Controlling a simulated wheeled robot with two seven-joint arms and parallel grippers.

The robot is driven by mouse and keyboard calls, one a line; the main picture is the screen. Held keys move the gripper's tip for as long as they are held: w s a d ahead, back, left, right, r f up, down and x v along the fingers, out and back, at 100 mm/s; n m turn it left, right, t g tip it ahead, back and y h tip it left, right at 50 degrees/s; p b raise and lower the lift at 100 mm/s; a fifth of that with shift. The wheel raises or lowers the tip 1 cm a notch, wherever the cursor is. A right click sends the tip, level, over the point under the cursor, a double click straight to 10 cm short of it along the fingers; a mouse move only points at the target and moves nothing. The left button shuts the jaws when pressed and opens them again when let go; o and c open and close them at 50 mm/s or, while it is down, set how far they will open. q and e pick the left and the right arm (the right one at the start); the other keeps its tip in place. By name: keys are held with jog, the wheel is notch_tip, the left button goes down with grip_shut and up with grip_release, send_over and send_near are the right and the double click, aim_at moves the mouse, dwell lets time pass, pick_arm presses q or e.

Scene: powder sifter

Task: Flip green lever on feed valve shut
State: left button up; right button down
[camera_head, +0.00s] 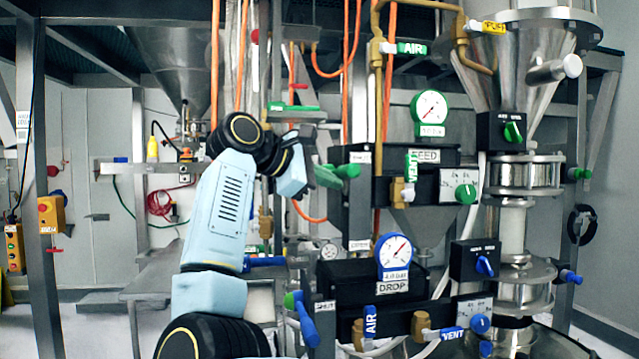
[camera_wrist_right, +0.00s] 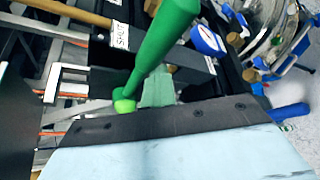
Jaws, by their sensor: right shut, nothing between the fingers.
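The green lever (camera_head: 345,171) sticks out at the left end of the black FEED valve body (camera_head: 380,160), beside a small white label. In the right wrist view the lever (camera_wrist_right: 163,45) is a thick green handle running up to the right from a bright green knob. A SHUT label (camera_wrist_right: 121,35) lies left of it. My right gripper (camera_head: 294,178) is shut and empty, just left of the lever. In the wrist view its pale blue and dark edge lies just below the knob; whether they touch I cannot tell. My left gripper is out of view.
Below is the DROP valve with a blue lever (camera_head: 305,318) and a blue-rimmed gauge (camera_head: 393,252). A smaller green handle (camera_head: 411,166) on a brass fitting stands right of the feed lever. Orange hoses hang behind. A steel hopper (camera_head: 530,60) stands at right.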

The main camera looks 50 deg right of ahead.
jog(key=shift+s+r, duration=0.1)
jog(key=shift+r, duration=0.2)
